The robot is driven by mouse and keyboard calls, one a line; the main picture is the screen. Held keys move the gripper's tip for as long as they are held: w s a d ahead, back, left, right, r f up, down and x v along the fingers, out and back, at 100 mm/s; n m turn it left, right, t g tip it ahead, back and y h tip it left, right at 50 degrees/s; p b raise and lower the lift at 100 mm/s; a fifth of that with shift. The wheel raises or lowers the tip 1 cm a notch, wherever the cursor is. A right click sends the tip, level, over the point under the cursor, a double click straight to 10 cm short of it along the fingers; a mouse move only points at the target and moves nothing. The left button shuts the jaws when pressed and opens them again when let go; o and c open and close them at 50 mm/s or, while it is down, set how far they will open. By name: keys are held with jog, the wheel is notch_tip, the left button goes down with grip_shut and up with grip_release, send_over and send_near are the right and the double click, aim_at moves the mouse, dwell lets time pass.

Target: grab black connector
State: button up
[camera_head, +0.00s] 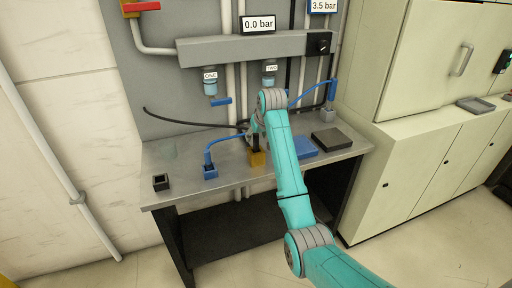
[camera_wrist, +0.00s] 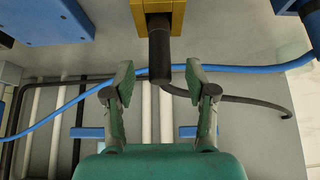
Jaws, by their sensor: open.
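The black connector (camera_wrist: 159,48) sits in the yellow block (camera_wrist: 170,20), with its black cable (camera_wrist: 240,99) curving off to the right in the wrist view. In the head view the connector (camera_head: 256,144) stands upright in the yellow block (camera_head: 258,159) on the bench, partly hidden by my arm. My gripper (camera_wrist: 159,76) is open, its two fingers on either side of the connector's free end, with a gap visible on both sides. In the head view my gripper (camera_head: 252,133) is at the connector, its fingers hard to make out.
A blue hose (camera_wrist: 235,69) crosses close to the connector. The metal bench (camera_head: 225,187) carries a blue block (camera_head: 210,173) with a blue connector, an empty black block (camera_head: 161,182), a blue plate (camera_head: 306,147) and a black plate (camera_head: 332,139). A pipe panel (camera_head: 160,80) stands behind.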

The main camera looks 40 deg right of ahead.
jog(key=shift+x, duration=1.05)
grip_shut()
jog(key=shift+r, duration=0.15)
